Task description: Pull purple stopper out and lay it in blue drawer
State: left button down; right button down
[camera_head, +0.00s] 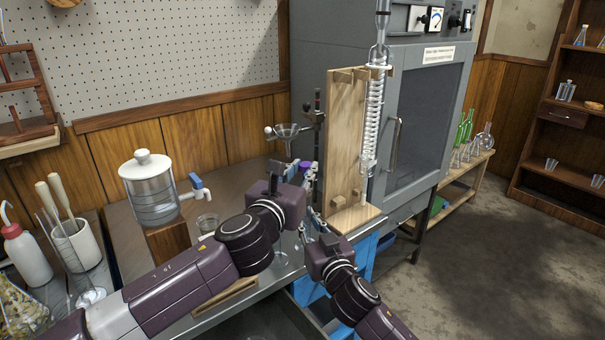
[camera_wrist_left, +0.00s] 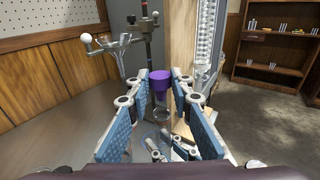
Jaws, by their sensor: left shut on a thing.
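The purple stopper (camera_wrist_left: 158,80) sits at the top of a clear glass neck in the left wrist view. The fingers of my left gripper (camera_wrist_left: 161,84) are on both sides of it and shut on it. Blue panels (camera_head: 362,257) show below the bench edge; I cannot tell which is the drawer.
A clamp stand with a glass funnel (camera_head: 286,131) stands behind the grippers. A wooden board holding a coiled condenser (camera_head: 373,125) is just right. A glass dispenser (camera_head: 150,188) and a small beaker (camera_head: 207,222) are left on the bench. A grey cabinet (camera_head: 335,50) stands behind.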

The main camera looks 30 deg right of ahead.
jog(key=c, duration=1.7)
grip_release()
jog(key=shift+c, duration=0.2)
jog(key=v, duration=1.2)
jog(key=shift+d+f, duration=0.1)
